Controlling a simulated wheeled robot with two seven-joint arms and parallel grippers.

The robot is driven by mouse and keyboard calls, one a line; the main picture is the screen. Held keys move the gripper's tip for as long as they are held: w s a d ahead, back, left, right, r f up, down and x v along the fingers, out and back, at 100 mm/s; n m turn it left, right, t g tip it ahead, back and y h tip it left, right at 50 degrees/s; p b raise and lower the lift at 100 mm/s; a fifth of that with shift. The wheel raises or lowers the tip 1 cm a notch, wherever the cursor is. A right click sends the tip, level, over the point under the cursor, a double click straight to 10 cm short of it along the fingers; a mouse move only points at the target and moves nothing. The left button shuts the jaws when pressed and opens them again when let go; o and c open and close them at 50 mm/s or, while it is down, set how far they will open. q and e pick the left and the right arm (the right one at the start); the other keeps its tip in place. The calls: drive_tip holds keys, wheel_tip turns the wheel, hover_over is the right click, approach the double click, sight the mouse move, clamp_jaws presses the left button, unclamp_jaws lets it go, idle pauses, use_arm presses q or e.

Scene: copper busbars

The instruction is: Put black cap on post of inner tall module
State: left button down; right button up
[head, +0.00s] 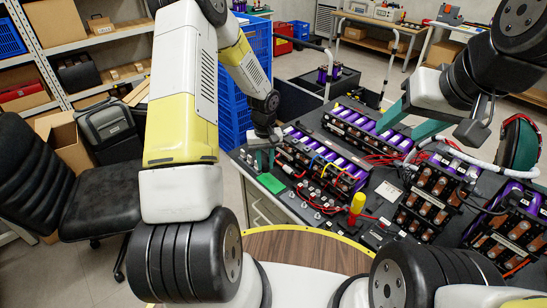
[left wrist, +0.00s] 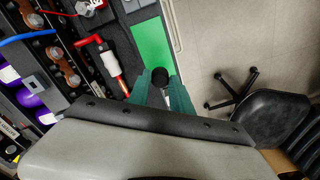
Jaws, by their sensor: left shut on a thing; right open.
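My left gripper (head: 264,160) is shut above the left end of the workbench, over the green pad. In the left wrist view its teal fingers (left wrist: 163,88) hold a small round black cap (left wrist: 160,76) between their tips. The cap is not discernible in the head view. Battery modules with purple cells stand on the bench: one at the left (head: 322,160), one behind it (head: 366,129) and others at the right (head: 430,198). I cannot tell which is the inner tall module, and its post is not clear. My right gripper (head: 412,122) is open and empty above the back modules.
The green pad (head: 271,183) lies at the bench's left end; it also shows in the left wrist view (left wrist: 152,43). A yellow-handled tool (head: 357,203) stands near the front. Red cables (head: 385,161) lie between modules. A black chair (head: 95,205) stands left of the bench.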

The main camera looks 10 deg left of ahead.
use_arm(q)
drive_tip(key=shift+r, duration=0.7)
drive_tip(key=w+d+r+m, duration=0.1)
drive_tip(key=d+r, duration=0.3)
drive_tip(key=d, duration=0.5)
drive_tip(key=w+d+r+m, duration=0.1)
drive_tip(key=d+r, duration=0.4)
drive_tip(key=d, duration=0.4)
drive_tip(key=w+d+r+m, duration=0.1)
drive_tip(key=d+r, duration=0.3)
drive_tip(key=d, duration=0.6)
drive_tip(key=s+d+r+m, duration=0.1)
drive_tip(key=s+d+r, duration=0.4)
drive_tip(key=d, duration=0.3)
drive_tip(key=s+d+r+m, duration=0.1)
drive_tip(key=s+d+r, duration=0.4)
drive_tip(key=s+d, duration=0.3)
drive_tip(key=s+d+r+m, duration=0.1)
drive_tip(key=s+d+r, duration=0.4)
drive_tip(key=s+d, duration=0.2)
drive_tip(key=shift+d+r, duration=0.2)
drive_tip(key=shift+d, duration=0.9)
drive_tip(key=shift+f, duration=1.8)
drive_tip(key=shift+f, duration=0.2)
